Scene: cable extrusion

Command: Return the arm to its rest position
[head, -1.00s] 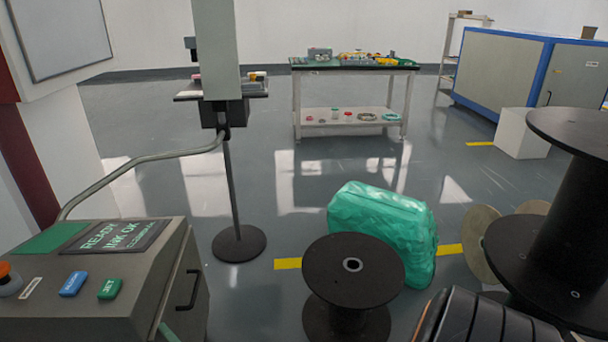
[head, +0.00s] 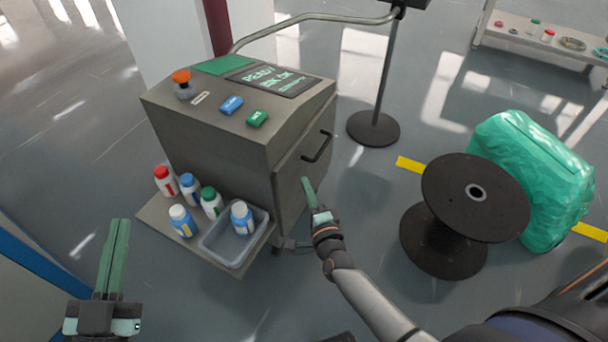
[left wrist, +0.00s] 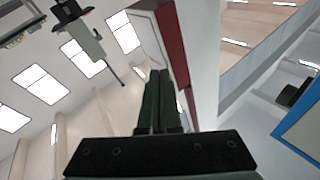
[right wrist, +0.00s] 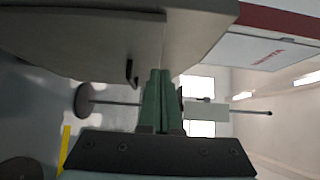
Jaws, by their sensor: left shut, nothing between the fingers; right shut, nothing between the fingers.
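My left gripper (head: 119,224) is at the lower left of the head view, pointing up, its green fingers together and empty. It also shows in the left wrist view (left wrist: 159,75), with the ceiling and a wall behind it. My right gripper (head: 306,182) is near the middle of the head view, in front of the printer cabinet's door side, its green fingers together and empty. In the right wrist view the shut fingers (right wrist: 160,75) overlap the view of the cabinet's edge. Whether the right fingertips touch the cabinet is not clear.
The grey printer cabinet (head: 220,140) has a side shelf (head: 155,215) with several bottles and a grey bin (head: 222,248). A black spool (head: 470,205) and a green wrapped bundle (head: 540,170) stand at the right. A round-based stand (head: 374,128) is behind. Floor left of the cabinet is clear.

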